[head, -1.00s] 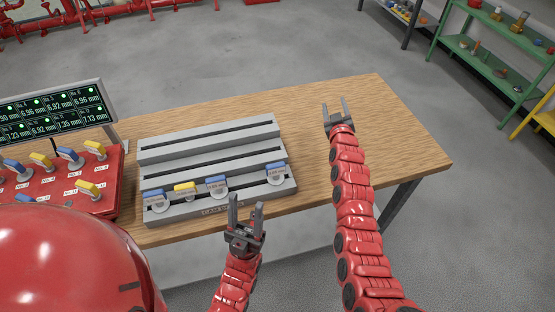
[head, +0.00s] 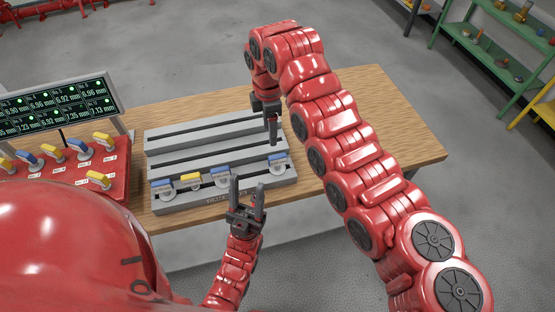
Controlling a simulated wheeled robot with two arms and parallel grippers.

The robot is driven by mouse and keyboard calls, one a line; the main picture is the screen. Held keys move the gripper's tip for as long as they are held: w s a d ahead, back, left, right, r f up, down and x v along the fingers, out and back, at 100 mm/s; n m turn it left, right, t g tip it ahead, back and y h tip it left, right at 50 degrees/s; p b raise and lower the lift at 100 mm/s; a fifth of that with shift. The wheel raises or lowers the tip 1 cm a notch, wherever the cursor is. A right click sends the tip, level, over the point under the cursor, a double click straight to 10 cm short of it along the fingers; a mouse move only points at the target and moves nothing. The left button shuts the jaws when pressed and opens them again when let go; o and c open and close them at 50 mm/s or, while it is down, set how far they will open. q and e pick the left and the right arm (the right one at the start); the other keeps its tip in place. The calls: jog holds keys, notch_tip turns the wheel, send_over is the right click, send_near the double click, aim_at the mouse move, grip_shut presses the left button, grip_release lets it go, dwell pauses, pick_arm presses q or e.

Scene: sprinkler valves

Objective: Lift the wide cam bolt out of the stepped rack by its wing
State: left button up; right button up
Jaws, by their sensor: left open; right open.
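The grey stepped rack (head: 205,140) stands on the wooden table. Several cam bolts with wings sit along its front step: a blue one (head: 162,187) at the left end, a yellow one (head: 190,180), a blue one (head: 220,177) and a blue one (head: 278,161) at the right end. Their labels are too small to read, so I cannot tell which is the wide one. My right gripper (head: 272,142) points down over the rack's right end, just behind the right-end blue bolt, open and empty. My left gripper (head: 247,190) is open and empty in front of the rack.
A red block (head: 62,178) with blue and yellow winged bolts stands to the left, below a display (head: 55,115) of millimetre readings. The table's right part (head: 400,140) is clear beyond my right arm. Green shelves (head: 500,65) stand at the back right.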

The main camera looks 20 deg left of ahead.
aim_at(276, 156)
notch_tip(276, 156, down, 9)
jog(key=p, duration=0.3)
jog(key=shift+p, duration=0.35)
jog(key=shift+d+f+p, duration=0.2)
jog(key=shift+f+p, duration=0.2)
jog(key=shift+p, duration=0.1)
jog(key=f, duration=0.2)
jog(key=d+f+p, duration=0.1)
jog(key=shift+w+f+p, duration=0.2)
jog(key=shift+f+p, duration=0.1)
jog(key=shift+f, duration=0.05)
jog(key=shift+w+f, duration=0.1)
jog(key=shift+f, duration=0.45)
jog(key=shift+c, duration=0.2)
grip_shut()
